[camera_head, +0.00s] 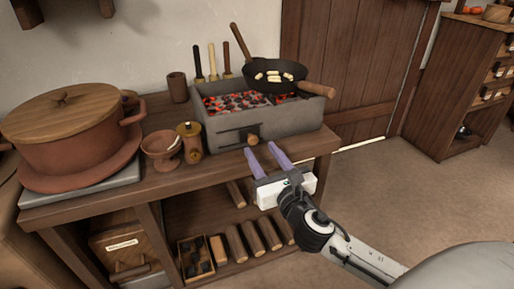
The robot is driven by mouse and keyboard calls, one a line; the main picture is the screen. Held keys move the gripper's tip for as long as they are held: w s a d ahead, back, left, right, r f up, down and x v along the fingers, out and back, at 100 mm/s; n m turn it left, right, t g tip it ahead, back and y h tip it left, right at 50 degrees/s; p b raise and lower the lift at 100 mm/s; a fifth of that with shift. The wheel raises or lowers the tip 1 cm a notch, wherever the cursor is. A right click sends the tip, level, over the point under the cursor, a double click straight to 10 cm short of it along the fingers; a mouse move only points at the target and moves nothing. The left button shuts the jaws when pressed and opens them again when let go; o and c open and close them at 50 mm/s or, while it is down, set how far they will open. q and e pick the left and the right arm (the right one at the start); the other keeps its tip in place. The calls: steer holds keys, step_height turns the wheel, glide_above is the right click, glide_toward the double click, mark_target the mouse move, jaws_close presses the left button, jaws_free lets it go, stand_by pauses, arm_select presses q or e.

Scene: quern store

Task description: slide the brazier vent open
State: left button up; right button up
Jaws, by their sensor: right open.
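The grey stone brazier (289,118) stands on the wooden bench, filled with glowing coals. On its front face is a dark vent slot (230,138) with a round wooden knob (253,139) at the slot's right part. My right gripper (264,160) is open, its two purple fingers pointing at the brazier front just below and around the knob's position. The fingertips look close to the knob, but I cannot tell whether they touch it. Nothing shows between the fingers. My left gripper is not in view.
A dark pan (263,71) with pale pieces sits over the coals, its handle pointing right. A large lidded pot (66,137) is farther left. Floor to the right is clear.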

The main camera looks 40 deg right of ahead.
mark_target(254, 141)
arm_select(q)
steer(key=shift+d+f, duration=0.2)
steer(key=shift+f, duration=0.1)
arm_select(e)
steer(key=shift+x, duration=2.1)
